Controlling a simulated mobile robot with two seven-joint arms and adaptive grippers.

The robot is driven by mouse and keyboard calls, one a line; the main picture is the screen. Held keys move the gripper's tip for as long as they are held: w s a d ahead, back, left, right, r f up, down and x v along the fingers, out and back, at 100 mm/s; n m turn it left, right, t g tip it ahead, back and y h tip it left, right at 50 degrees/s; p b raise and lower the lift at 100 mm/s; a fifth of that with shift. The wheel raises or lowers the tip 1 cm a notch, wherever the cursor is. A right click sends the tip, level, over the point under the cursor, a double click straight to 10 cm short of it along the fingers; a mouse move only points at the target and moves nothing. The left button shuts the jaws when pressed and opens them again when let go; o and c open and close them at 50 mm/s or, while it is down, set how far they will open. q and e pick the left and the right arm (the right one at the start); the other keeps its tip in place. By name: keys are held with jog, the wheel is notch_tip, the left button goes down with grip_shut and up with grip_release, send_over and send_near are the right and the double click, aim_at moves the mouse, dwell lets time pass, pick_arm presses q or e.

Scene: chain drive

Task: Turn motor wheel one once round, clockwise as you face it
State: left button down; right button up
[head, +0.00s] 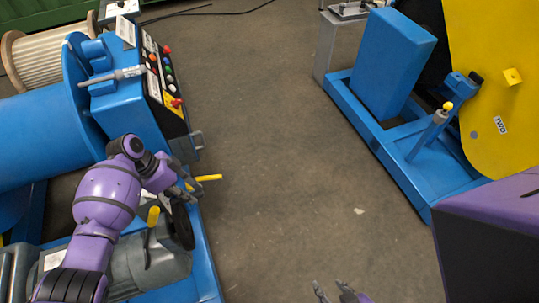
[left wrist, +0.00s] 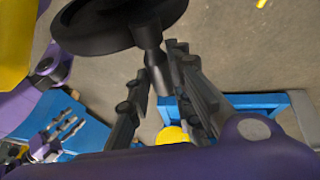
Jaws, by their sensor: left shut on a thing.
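The black motor wheel (head: 182,228) sits on the end of the grey motor (head: 150,265) on the left machine. I can read no number on it. It fills the top of the left wrist view (left wrist: 85,25), with a dark handle (left wrist: 148,40) standing out from it. My left gripper (head: 188,188) is at the wheel's upper edge. Its fingers (left wrist: 163,85) are shut on the handle, beside the wheel's face. My right gripper (head: 334,292) is at the bottom edge of the head view, fingertips apart and empty, its lower part cut off.
A yellow bar (head: 208,178) sticks out just right of my left gripper. A control box (head: 160,75) with coloured buttons stands behind it. The right machine has a yellow guard (head: 490,60) marked TWO. Bare floor (head: 270,140) lies between the machines.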

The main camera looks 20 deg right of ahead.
pick_arm(q)
jog(key=shift+w+f, duration=0.15)
jog(key=shift+w, duration=0.3)
jog(key=c, duration=1.6)
grip_release()
jog(key=shift+o, duration=0.2)
